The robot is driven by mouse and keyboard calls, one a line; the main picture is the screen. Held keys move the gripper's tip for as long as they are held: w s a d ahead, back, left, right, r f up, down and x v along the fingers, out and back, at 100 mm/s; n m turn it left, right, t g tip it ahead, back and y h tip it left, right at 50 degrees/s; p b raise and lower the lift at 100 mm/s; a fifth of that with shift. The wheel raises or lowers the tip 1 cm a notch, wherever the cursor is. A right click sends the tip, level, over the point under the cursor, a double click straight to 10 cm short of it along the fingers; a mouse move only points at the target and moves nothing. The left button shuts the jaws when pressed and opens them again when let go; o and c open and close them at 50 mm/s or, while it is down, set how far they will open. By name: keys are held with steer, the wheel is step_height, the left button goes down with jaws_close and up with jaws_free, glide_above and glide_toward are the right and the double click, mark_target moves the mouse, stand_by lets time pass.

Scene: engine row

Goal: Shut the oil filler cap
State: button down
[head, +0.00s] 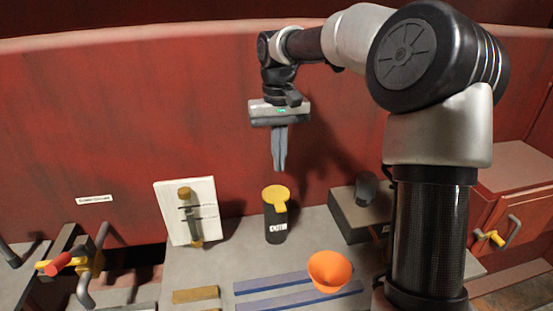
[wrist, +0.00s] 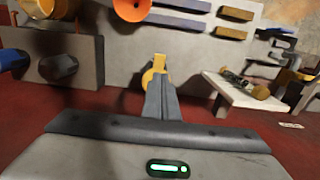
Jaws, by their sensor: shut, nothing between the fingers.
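The oil filler is a dark cylinder (head: 276,224) with a yellow cap (head: 275,193) on top, standing on the grey surface in the head view. The cap has a tab toward the viewer; it seems to lie over the cylinder's mouth, but I cannot tell whether it is fully shut. My gripper (head: 280,168) points down above the cap, apart from it, with its fingers together and empty. In the wrist view the yellow cap (wrist: 159,62) shows just past the fingertips of my gripper (wrist: 160,82), which hide part of it and most of the cylinder.
An orange funnel (head: 329,271) stands at front right, near blue bars (head: 272,286). A grey block (head: 352,212) with a dark knob is at right. A red wall (head: 120,130) rises behind.

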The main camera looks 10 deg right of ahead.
mark_target(279, 206)
steer(key=f, duration=0.7)
steer(key=f+b, duration=0.1)
steer(key=f, duration=0.3)
steer(key=shift+s, duration=0.3)
